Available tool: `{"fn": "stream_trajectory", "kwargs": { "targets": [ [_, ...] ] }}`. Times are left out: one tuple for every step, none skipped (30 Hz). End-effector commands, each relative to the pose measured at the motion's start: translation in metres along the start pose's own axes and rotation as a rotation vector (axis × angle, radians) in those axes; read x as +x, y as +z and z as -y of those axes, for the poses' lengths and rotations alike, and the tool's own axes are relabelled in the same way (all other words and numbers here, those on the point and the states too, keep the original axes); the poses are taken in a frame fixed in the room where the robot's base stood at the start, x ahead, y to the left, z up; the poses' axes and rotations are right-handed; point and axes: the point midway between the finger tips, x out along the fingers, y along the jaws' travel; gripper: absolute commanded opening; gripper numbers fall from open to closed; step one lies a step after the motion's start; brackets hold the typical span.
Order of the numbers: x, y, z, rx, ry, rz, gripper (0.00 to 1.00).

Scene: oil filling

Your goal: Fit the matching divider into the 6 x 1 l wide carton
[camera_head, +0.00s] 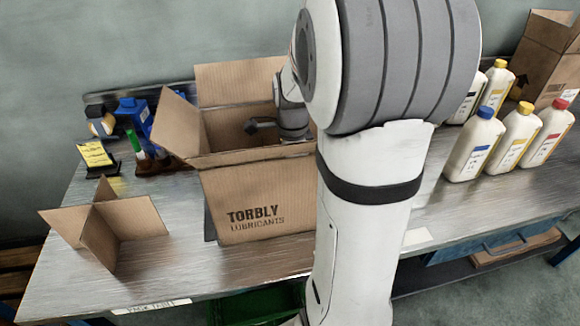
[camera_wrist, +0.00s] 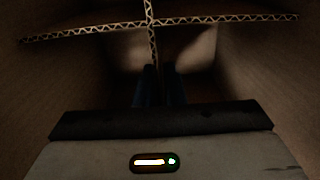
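The carton (camera_head: 258,198), brown and marked TORBLY LUBRICANTS, stands open on the table with its flaps up. My gripper (camera_head: 262,125) reaches down into it. In the wrist view a crossed corrugated divider (camera_wrist: 225,19) is inside the carton, slightly turned relative to my gripper. One panel runs back between my two dark fingers (camera_wrist: 160,85), which are close together on either side of it. The dark picture does not show whether they press on it. How deep the divider sits is hidden. Another crossed cardboard divider (camera_head: 125,218) stands on the table at the left.
Several white bottles (camera_head: 473,150) with coloured caps stand at the right, by another open carton (camera_head: 545,50). Blue items (camera_head: 135,112), a yellow sign (camera_head: 95,155) and a small rack are behind left. My arm covers the middle table.

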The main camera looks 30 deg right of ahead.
Motion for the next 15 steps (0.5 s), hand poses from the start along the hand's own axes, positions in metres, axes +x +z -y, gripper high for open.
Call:
{"fn": "stream_trajectory", "kwargs": {
  "targets": [
    [-0.0001, 0.0000, 0.0000, 0.000, 0.000, 0.000, 0.14],
    [-0.0001, -0.0001, 0.0000, 0.000, 0.000, 0.000, 0.16],
    [-0.0001, -0.0001, 0.0000, 0.000, 0.000, 0.000, 0.20],
    [-0.0001, -0.0001, 0.0000, 0.000, 0.000, 0.000, 0.22],
    [-0.0001, -0.0001, 0.0000, 0.000, 0.000, 0.000, 0.25],
    [-0.0001, -0.0001, 0.0000, 0.000, 0.000, 0.000, 0.28],
    [-0.0001, -0.0001, 0.0000, 0.000, 0.000, 0.000, 0.29],
    [-0.0001, -0.0001, 0.0000, 0.000, 0.000, 0.000, 0.29],
    [-0.0001, -0.0001, 0.0000, 0.000, 0.000, 0.000, 0.29],
    [-0.0001, -0.0001, 0.0000, 0.000, 0.000, 0.000, 0.29],
    [-0.0001, -0.0001, 0.0000, 0.000, 0.000, 0.000, 0.29],
    [-0.0001, -0.0001, 0.0000, 0.000, 0.000, 0.000, 0.29],
    [-0.0005, -0.0002, 0.0000, 0.000, 0.000, 0.000, 0.29],
    [-0.0015, -0.0001, 0.0001, 0.000, 0.000, 0.000, 0.29],
    [-0.0041, -0.0001, 0.0003, 0.000, -0.001, 0.000, 0.29]
  ]
}}
